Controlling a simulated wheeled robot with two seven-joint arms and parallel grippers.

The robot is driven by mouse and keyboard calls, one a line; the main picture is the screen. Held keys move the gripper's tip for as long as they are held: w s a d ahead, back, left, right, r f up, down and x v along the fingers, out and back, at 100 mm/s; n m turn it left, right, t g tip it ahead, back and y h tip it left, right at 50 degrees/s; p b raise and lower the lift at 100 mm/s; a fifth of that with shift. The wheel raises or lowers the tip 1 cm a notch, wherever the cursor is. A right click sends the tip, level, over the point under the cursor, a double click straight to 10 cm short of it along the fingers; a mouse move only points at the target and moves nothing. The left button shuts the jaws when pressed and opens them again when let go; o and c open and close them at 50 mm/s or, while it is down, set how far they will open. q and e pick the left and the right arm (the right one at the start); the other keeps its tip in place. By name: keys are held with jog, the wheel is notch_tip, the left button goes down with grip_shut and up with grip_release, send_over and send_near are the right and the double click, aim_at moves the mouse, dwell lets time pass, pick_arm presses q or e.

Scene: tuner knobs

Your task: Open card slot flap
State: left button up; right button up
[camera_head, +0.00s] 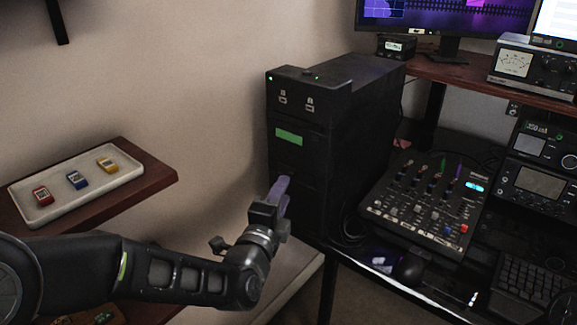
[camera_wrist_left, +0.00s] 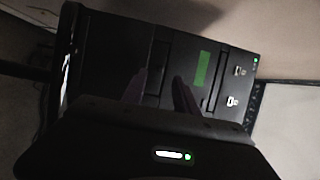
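A black computer tower (camera_head: 345,120) stands on the desk's left side, with a green label (camera_head: 289,137) on its front. The tower front also shows in the left wrist view, lying sideways, with the green label (camera_wrist_left: 202,70) right of the fingers. Dark panels and seams show on the front; I cannot tell for sure which one is the card slot flap. My left gripper (camera_head: 279,190) is in front of the tower's lower front, below the label. Its two fingers (camera_wrist_left: 160,92) are apart with nothing between them. Whether they touch the front is unclear. My right gripper is out of view.
A white tray (camera_head: 122,178) with red, blue and yellow cards sits on a wooden shelf at left. A mixer (camera_head: 425,205) with knobs, a mouse (camera_head: 410,267) and a keyboard (camera_head: 530,285) crowd the desk right of the tower.

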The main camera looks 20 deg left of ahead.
aim_at(294, 176)
pick_arm(q)
jog(key=w+b, duration=0.1)
jog(key=w, duration=0.4)
jog(key=shift+w, duration=0.15)
grip_shut()
dwell(0.4)
